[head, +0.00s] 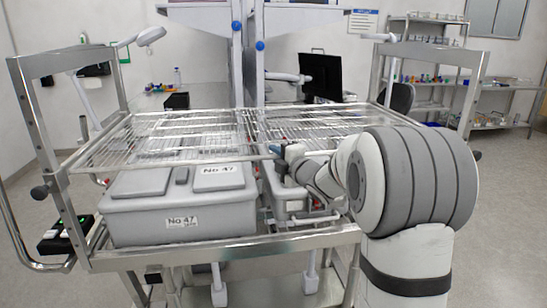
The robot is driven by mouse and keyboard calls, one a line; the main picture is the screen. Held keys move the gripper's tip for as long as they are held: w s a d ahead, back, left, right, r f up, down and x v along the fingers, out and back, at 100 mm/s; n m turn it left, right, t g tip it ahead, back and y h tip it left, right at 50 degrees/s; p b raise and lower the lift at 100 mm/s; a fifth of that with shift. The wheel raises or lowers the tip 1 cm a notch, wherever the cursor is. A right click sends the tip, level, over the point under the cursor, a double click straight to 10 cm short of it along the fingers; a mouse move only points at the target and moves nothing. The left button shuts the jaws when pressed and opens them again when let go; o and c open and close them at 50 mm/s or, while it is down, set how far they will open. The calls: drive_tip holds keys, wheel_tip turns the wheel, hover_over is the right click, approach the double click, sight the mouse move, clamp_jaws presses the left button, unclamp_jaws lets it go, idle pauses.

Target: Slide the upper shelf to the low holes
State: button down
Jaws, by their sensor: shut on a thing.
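The upper shelf (135,150) is a wire rack spanning the metal cart, between its left and right end frames. It looks about level and lies just above the grey bin. My gripper (277,150) is at the front edge of this shelf, right of its middle, and is shut on it. The fingertips are small in the view and partly hidden by my arm. My arm hides part of the cart's right side.
A grey lidded bin (150,215) labelled No 47 stands on the lower deck (215,250) at left. A second grey container (284,200) stands right of it, partly hidden. Cart posts (38,125) rise at the left. Open floor (505,220) lies at the right.

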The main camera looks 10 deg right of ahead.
drive_tip(key=shift+f+b, duration=1.35)
drive_tip(key=shift+f, duration=0.4)
drive_tip(key=c, duration=1.4)
unclamp_jaws()
drive_tip(key=shift+r, duration=0.1)
drive_tip(key=shift+s+d, duration=0.1)
drive_tip(key=shift+s, duration=0.05)
drive_tip(key=v, duration=0.7)
drive_tip(key=shift+s+b, duration=0.25)
drive_tip(key=shift+b, duration=0.1)
